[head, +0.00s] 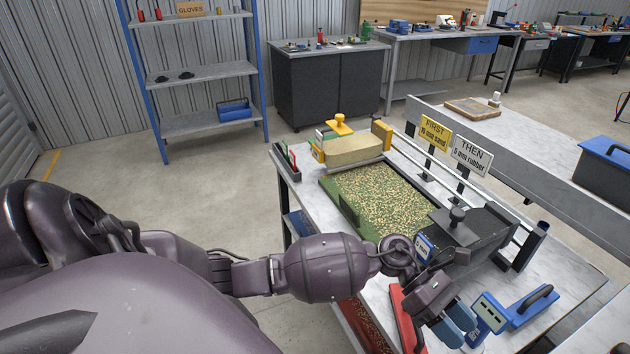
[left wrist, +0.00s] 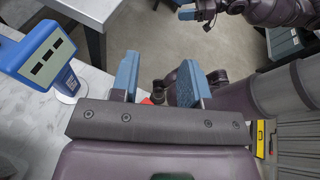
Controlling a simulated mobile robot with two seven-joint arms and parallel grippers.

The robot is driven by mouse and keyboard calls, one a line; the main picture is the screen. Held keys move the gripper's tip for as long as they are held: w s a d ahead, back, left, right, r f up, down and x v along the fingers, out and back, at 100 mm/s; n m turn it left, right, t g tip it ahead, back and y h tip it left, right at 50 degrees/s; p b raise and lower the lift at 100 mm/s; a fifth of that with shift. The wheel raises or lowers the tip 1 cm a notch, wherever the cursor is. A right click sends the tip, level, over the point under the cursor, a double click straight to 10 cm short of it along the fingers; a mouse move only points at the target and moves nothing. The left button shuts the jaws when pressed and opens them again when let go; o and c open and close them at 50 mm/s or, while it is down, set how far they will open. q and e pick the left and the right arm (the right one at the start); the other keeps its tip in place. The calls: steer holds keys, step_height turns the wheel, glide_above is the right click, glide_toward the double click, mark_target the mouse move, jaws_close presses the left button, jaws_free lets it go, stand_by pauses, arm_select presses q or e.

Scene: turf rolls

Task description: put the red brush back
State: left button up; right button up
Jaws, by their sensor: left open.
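My left gripper (head: 455,324) is open and empty over the near right part of the workbench; its two blue fingers also show apart in the left wrist view (left wrist: 158,80). A long red thing (head: 399,312) lies on the bench's near edge, just left of the gripper and partly behind my wrist; I cannot tell whether it is the red brush. A small red patch (left wrist: 146,101) shows between the finger bases in the left wrist view. My right gripper (left wrist: 190,13) is at the top of that view, its opening unclear.
A blue device with display windows (head: 489,314) and a blue handled tool (head: 532,304) stand close right of the gripper. A green tray of granules (head: 385,198), a black block with a knob (head: 470,230) and a small slotted rack (head: 286,158) are on the bench (head: 310,190).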

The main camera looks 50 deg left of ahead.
arm_select(q)
steer(key=a+n+t+y, duration=0.1)
steer(key=a+n+t, duration=0.3)
steer(key=n+t, duration=0.75)
steer(key=a+n+t+y, duration=0.1)
steer(key=a+n+t, duration=0.4)
steer(key=n, duration=1.2)
steer(key=s+a+f+n+g+y, duration=0.1)
steer(key=s+a+f+n+y, duration=0.5)
steer(key=n, duration=0.6)
steer(key=s+a+f+n+g+y, duration=0.2)
steer(key=s+a+f+n+y, duration=0.4)
steer(key=n, duration=0.5)
step_height(320, 180, down, 3)
steer(key=shift+s+f+n+y, duration=0.15)
steer(key=shift+s+n+y, duration=0.2)
steer(key=shift+s, duration=0.9)
